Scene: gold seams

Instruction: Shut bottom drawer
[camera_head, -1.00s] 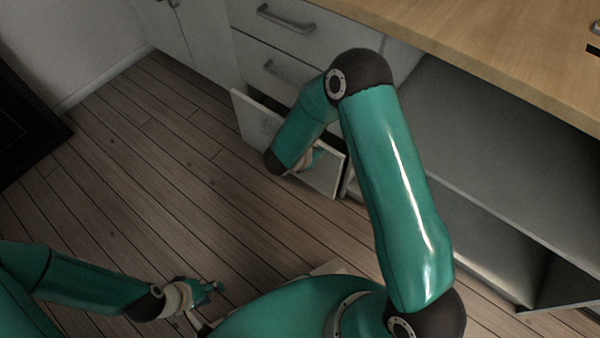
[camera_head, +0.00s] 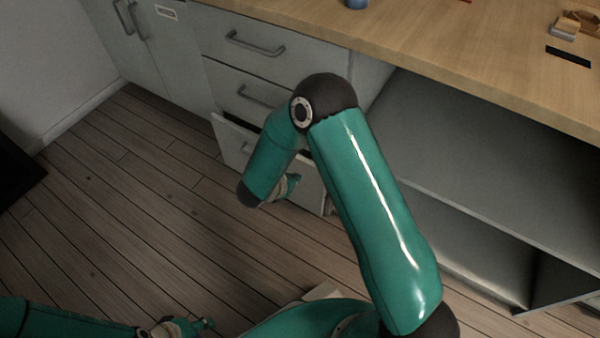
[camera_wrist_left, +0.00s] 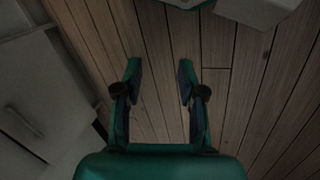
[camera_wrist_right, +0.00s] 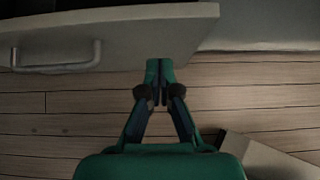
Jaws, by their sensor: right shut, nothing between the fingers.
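The bottom drawer (camera_head: 232,142) is the lowest of a grey stack and stands partly open, with a dark gap above its front. My right arm hides part of it. In the right wrist view its pale front (camera_wrist_right: 150,35) spans the top, with a metal handle (camera_wrist_right: 97,52) at left. My right gripper (camera_head: 293,184) is shut and empty at the right part of the drawer front. Its fingertips (camera_wrist_right: 159,68) overlap the front's lower edge, right of the handle; contact is hard to tell. My left gripper (camera_head: 208,324) is open and empty, low over the floor, as the left wrist view (camera_wrist_left: 158,75) shows.
Two upper drawers (camera_head: 215,45) above are shut. Open shelving (camera_head: 480,140) lies to the right under a wooden worktop (camera_head: 430,45). A cabinet with tall handles (camera_head: 130,30) stands at left. The plank floor (camera_head: 130,220) in front is clear.

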